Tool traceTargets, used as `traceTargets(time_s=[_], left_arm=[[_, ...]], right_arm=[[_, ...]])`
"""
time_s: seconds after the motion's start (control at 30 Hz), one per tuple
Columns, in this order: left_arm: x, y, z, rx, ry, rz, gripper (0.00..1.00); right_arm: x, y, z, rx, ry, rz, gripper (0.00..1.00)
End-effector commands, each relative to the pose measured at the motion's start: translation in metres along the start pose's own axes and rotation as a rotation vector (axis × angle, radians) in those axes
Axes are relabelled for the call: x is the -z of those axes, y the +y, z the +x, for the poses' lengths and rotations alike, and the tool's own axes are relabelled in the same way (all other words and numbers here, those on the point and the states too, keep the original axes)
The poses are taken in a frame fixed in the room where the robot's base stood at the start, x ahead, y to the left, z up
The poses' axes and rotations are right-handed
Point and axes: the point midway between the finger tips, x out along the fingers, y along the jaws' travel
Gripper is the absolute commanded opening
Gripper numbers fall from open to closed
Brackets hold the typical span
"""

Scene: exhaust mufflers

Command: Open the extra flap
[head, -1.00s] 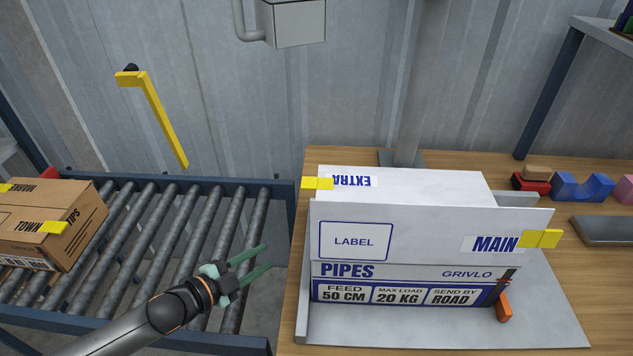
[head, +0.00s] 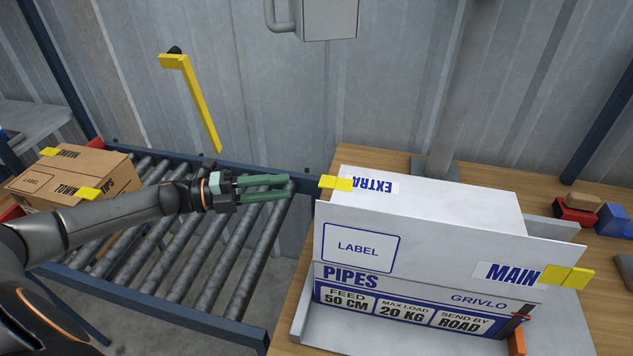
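The white PIPES box (head: 395,287) stands on a grey tray on the wooden bench. The flap marked EXTRA (head: 440,200) lies across the top of the box, with a yellow tab (head: 336,183) at its left end. The flap marked MAIN (head: 440,254) stands at the front, with a yellow tab (head: 567,278) at its right end. My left gripper (head: 291,188) points right, its green fingers a little apart with nothing between them. Its tips are a short way left of the EXTRA tab and look clear of it. My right gripper is out of view.
A roller conveyor (head: 215,255) with a brown carton (head: 75,175) is on the left. A yellow bent bar (head: 200,105) is above it by the wall. A grey post (head: 455,90) stands behind the box. Coloured blocks (head: 575,212) lie at the right.

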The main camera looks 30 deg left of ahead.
Motion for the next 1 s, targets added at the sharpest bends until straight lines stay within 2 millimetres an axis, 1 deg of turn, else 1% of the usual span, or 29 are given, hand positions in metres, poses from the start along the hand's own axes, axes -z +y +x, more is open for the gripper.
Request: traceTargets(time_s=[0.03,0.2,0.3,0.43,0.6,0.87,1.0], left_arm=[[0.0,-0.004,0.011,0.008,0.002,0.003,0.38],[0.0,-0.003,0.04,0.007,0.001,0.001,0.38],[0.0,-0.003,0.056,0.005,0.002,0.0,0.38],[0.0,-0.002,0.071,0.004,0.001,0.0,0.38],[0.0,-0.001,0.08,0.001,-0.001,0.0,0.38],[0.0,0.0,0.081,0.0,0.0,-0.001,0.38],[0.0,0.0,0.081,0.0,0.0,-0.001,0.23]], right_arm=[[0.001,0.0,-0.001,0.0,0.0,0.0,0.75],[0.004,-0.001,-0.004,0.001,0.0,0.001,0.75],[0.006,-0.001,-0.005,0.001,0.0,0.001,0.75],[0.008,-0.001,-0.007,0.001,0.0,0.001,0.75],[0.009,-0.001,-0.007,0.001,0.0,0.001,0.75],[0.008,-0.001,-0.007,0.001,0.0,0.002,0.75],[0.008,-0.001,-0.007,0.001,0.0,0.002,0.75]])
